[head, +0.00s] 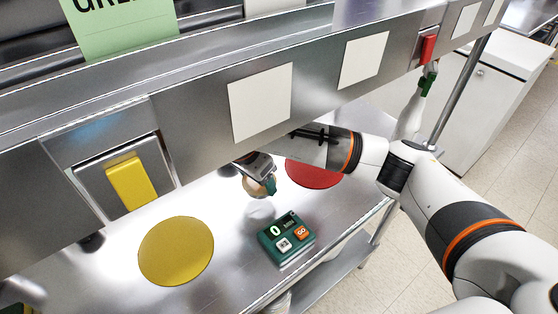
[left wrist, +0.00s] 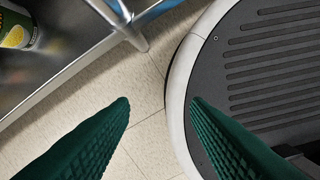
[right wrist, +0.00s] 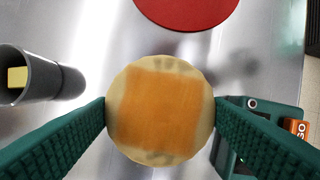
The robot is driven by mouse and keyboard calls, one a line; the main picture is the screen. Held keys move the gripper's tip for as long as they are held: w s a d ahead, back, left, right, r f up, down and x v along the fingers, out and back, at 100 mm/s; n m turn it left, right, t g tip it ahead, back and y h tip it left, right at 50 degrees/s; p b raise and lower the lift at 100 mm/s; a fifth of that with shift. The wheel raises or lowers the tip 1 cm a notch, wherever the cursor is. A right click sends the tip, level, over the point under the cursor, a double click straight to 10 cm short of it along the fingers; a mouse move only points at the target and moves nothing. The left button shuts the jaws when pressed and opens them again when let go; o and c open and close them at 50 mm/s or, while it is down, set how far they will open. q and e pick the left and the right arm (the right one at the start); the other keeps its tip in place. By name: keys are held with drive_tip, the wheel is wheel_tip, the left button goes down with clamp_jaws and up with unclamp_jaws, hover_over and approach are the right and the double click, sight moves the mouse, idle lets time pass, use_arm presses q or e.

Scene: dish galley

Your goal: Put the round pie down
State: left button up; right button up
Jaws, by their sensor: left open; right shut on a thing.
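The round pie (right wrist: 160,112), pale with an orange-brown square on top, is between the fingers of my right gripper (right wrist: 160,118), which is shut on it. In the head view the pie (head: 256,188) is above the steel counter (head: 225,205), with a faint shadow below it. It is between the yellow round mat (head: 176,250) and the red round mat (head: 314,173), nearer the red one, over neither. The red mat also shows at the top of the right wrist view (right wrist: 188,8). My left gripper (left wrist: 160,104) is open and empty, above the floor.
A green device (head: 287,240) with a lit display stands just in front of the pie. A metal shelf front (head: 210,110) with yellow (head: 132,182) and red (head: 428,49) buttons overhangs the counter. A dark cylinder (right wrist: 38,76) stands left of the pie in the right wrist view.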

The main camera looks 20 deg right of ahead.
drive_tip(key=d, duration=0.2)
drive_tip(key=w+d+p, duration=0.1)
drive_tip(key=d, duration=0.2)
drive_tip(key=w+d+p, duration=0.1)
drive_tip(key=d, duration=0.1)
drive_tip(key=shift+w+d+r, duration=0.1)
drive_tip(key=shift+d+r, duration=0.1)
drive_tip(key=w+d, duration=0.1)
drive_tip(key=d, duration=0.2)
drive_tip(key=w+d+p, duration=0.1)
drive_tip(key=d, duration=0.2)
drive_tip(key=w+d+p, duration=0.1)
drive_tip(key=d, duration=0.2)
drive_tip(key=shift+w+d+f, duration=0.1)
drive_tip(key=shift+w+d, duration=0.2)
drive_tip(key=shift+d+f, duration=0.1)
drive_tip(key=shift+d, duration=0.05)
wheel_tip(320, 180, down, 3)
drive_tip(key=shift+r+p, duration=0.1)
drive_tip(key=shift+p, duration=0.8)
drive_tip(key=shift+f, duration=0.25)
use_arm(q)
wheel_tip(320, 180, up, 6)
drive_tip(key=d, duration=0.1)
drive_tip(key=shift+s, duration=0.25)
drive_tip(key=shift+d+f, duration=0.15)
use_arm(e)
drive_tip(key=shift+f, duration=0.15)
drive_tip(key=o, duration=1)
drive_tip(key=shift+o, duration=0.2)
